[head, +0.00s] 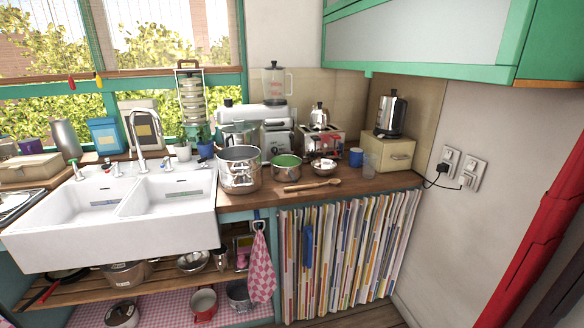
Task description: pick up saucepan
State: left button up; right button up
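Several pans could be the saucepan, and I cannot tell which one is meant. A large steel pot (240,180) stands on the wooden counter right of the sink. A smaller steel pot with green at its top (286,173) stands beside it. Under the sink, a steel pot (125,276) sits on a slatted shelf. Neither of my grippers is in view.
A white double sink (120,240) overhangs the shelves. A pink checked towel (261,267) hangs at the right of the shelf opening. A striped curtain (345,250) covers the space under the right counter. A wooden spoon (312,185) lies near the counter's front edge.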

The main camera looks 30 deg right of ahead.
aim_at(283, 169)
jog(key=i+j+z, duration=1.1)
jog(key=i+j, duration=0.15)
